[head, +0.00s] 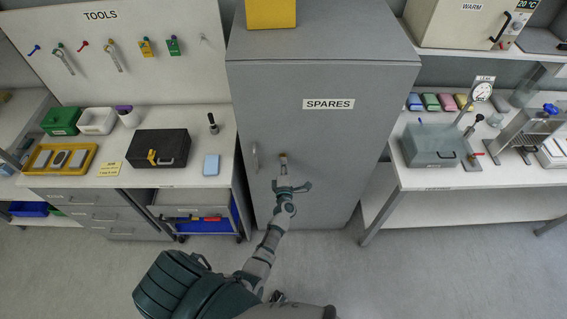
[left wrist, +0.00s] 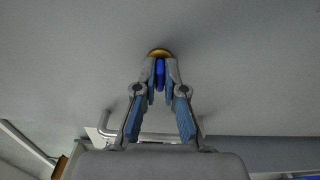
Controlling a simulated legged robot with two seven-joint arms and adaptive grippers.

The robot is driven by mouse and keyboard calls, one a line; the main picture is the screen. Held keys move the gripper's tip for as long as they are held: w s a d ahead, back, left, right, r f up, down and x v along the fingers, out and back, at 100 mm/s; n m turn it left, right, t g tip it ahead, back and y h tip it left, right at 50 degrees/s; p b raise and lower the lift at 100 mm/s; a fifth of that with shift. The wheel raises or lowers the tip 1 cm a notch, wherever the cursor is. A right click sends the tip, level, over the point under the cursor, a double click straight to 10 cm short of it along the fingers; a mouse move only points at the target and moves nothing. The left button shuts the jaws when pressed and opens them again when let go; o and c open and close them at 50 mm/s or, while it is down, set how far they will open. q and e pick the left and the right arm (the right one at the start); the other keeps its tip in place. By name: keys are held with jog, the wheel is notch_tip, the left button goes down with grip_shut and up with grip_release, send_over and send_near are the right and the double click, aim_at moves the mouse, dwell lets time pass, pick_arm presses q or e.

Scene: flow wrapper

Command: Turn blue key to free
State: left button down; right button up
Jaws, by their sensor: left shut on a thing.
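The grey spares cabinet (head: 330,75) stands in the middle of the head view. A small brass lock (head: 283,156) is on its door, and it also shows in the left wrist view (left wrist: 159,52). The blue key (left wrist: 160,74) is at the lock, seen edge-on as a narrow upright strip between my fingers. My left gripper (head: 290,183) is in front of the door, shut on the key. In the left wrist view its fingertips (left wrist: 160,70) cover the key's sides. The key's insertion depth is hidden. My right gripper is not seen.
A door handle (head: 255,156) is left of the lock. A yellow box (head: 271,13) sits on the cabinet. A workbench with a black case (head: 158,149) stands left, another with a grey box (head: 432,146) right. Floor before the cabinet is clear.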

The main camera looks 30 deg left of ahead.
pick_arm(q)
jog(key=shift+d+f+m, duration=0.1)
jog(key=shift+f+m, duration=0.1)
jog(key=shift+m, duration=0.3)
jog(key=c, duration=1.3)
grip_release()
jog(key=shift+o, duration=0.2)
jog(key=shift+w, duration=0.15)
jog(key=v, duration=1.2)
